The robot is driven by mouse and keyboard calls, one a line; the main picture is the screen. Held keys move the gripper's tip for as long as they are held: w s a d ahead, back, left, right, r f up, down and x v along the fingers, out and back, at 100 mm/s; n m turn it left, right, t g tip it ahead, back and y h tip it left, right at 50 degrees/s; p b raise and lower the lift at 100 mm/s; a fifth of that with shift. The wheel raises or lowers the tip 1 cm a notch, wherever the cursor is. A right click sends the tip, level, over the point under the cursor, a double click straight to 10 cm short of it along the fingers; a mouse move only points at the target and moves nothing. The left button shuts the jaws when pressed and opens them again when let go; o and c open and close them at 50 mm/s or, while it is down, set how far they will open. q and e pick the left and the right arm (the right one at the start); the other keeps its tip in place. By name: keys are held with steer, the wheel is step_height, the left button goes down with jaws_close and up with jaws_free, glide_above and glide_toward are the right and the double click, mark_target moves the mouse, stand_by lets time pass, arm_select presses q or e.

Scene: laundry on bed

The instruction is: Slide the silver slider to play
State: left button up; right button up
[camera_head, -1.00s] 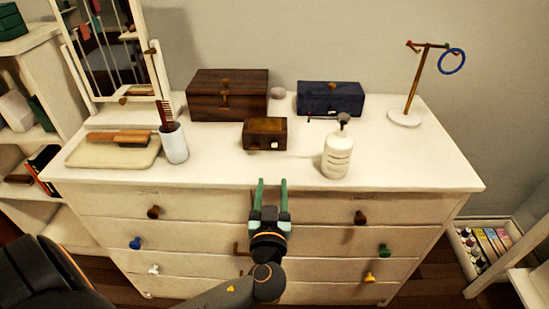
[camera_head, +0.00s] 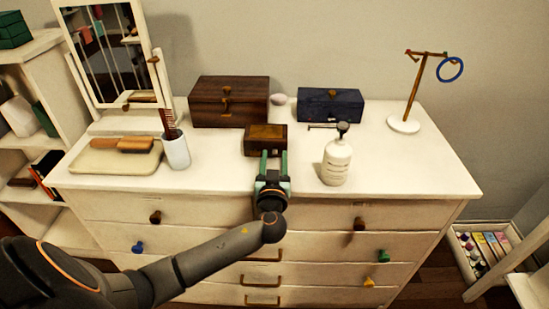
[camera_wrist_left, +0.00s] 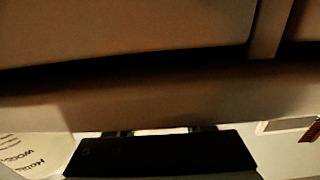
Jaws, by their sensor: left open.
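A small brown wooden box (camera_head: 265,133) stands on the white dresser top, in front of a larger wooden box. My left gripper (camera_head: 273,153) is open, its two green fingers pointing at the front of the small box. The fingertips appear at or very close to that face; I cannot tell whether they touch. The silver slider cannot be made out now; the gripper covers the lower front of the box. The left wrist view is dark and shows mainly drawer fronts and a dark block at the bottom. My right gripper is not in view.
A white pump bottle (camera_head: 336,162) stands close to the right of the gripper. A cup with a comb (camera_head: 175,149) and a tray with a brush (camera_head: 115,158) are at left. A large wooden box (camera_head: 228,99) and a blue box (camera_head: 330,105) stand behind.

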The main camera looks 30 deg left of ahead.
arm_select(q)
jaws_close()
stand_by(0.3)
stand_by(1.1)
